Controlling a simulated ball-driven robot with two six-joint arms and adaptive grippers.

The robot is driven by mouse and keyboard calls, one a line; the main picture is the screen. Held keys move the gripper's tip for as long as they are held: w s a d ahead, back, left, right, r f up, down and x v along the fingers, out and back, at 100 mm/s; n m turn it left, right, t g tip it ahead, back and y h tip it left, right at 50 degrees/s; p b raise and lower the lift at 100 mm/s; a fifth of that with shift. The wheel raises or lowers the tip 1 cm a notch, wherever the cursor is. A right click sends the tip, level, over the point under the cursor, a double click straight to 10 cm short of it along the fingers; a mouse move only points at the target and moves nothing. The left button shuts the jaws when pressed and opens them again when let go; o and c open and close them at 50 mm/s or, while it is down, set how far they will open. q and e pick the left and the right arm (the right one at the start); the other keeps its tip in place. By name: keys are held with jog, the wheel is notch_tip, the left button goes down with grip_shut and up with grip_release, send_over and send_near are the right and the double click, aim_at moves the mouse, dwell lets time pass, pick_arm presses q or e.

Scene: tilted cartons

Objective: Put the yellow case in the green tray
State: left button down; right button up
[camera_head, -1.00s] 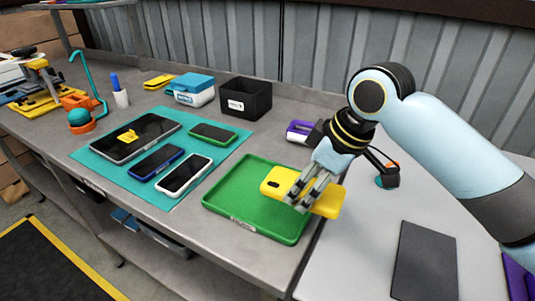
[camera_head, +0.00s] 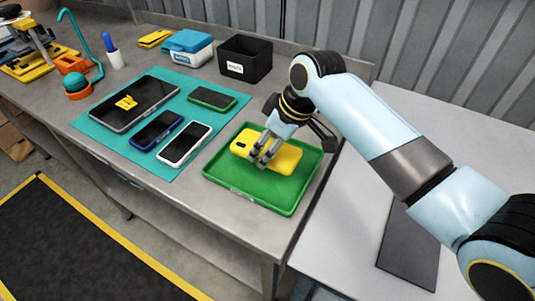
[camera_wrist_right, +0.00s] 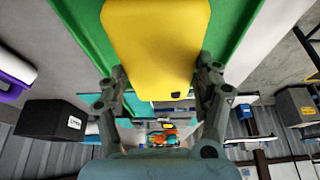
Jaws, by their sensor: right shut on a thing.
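The yellow case (camera_head: 288,159) lies nearly flat over the middle of the green tray (camera_head: 240,188), within its rim in the head view. I cannot tell whether it touches the tray floor. My right gripper (camera_head: 264,158) is shut on the case, its fingers across the case's left half. In the right wrist view the case (camera_wrist_right: 155,40) sits between the two fingers (camera_wrist_right: 162,85), with the green tray (camera_wrist_right: 240,25) behind it. The fingers and wrist hide part of the case. My left gripper is not in view.
Left of the tray, a teal mat (camera_head: 170,172) holds several phones and a tablet (camera_head: 134,104). A black box (camera_head: 245,60) and a blue-and-white box (camera_head: 188,48) stand behind. The tray sits near the bench's front edge.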

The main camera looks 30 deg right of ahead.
jog(key=shift+w+a+f, duration=0.1)
jog(key=shift+a+f, duration=0.05)
jog(key=shift+f, duration=1.95)
jog(key=o, duration=1.2)
jog(key=shift+f, duration=0.1)
jog(key=shift+o, duration=0.2)
jog(key=v, duration=1.2)
jog(key=shift+p, duration=0.3)
